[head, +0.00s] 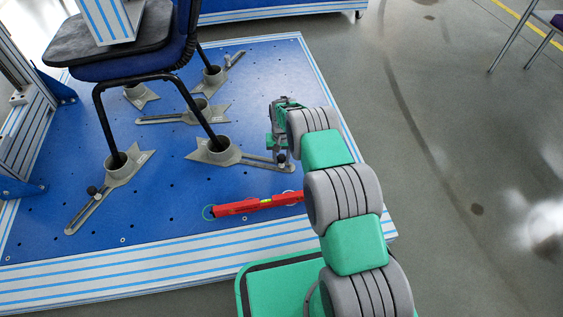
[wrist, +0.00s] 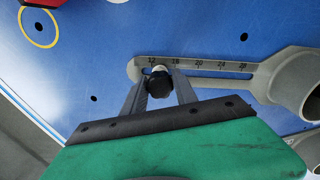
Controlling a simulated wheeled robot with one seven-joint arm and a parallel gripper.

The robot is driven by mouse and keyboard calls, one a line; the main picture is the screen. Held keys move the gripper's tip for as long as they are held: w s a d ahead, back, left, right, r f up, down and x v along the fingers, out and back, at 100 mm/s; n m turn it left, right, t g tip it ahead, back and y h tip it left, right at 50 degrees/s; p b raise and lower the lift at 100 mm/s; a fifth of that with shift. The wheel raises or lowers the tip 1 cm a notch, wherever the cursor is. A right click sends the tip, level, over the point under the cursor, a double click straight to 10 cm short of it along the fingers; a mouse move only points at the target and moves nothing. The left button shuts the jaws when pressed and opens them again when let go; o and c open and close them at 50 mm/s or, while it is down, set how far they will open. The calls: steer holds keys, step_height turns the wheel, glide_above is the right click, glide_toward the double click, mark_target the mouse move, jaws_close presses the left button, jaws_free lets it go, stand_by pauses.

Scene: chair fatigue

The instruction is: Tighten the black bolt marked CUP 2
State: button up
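My gripper (head: 281,147) is low over the right end of a grey slotted cup bracket (head: 246,160) on the blue platform. In the wrist view my gripper (wrist: 159,80) has its two grey fingers on either side of a black bolt (wrist: 159,86), with no clear gap, so it looks shut on it. The bolt stands at the numbered end of the slotted arm (wrist: 205,68); the cup lies to the right in that view. In the head view the bolt is at the bracket's outer end, partly hidden by my gripper. No CUP 2 mark is readable.
A dark chair (head: 125,60) stands with its legs in several grey cups. Another black bolt (head: 92,190) is on the front left bracket. A red level-like tool (head: 255,204) lies on the blue platform (head: 160,225), just in front of my gripper.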

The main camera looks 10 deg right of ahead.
steer(key=o, duration=0.3)
steer(key=shift+o, duration=0.2)
steer(key=n, duration=0.3)
steer(key=shift+n, duration=0.3)
steer(key=n, duration=0.4)
steer(key=shift+n, duration=2.2)
steer(key=n, duration=0.4)
jaws_close()
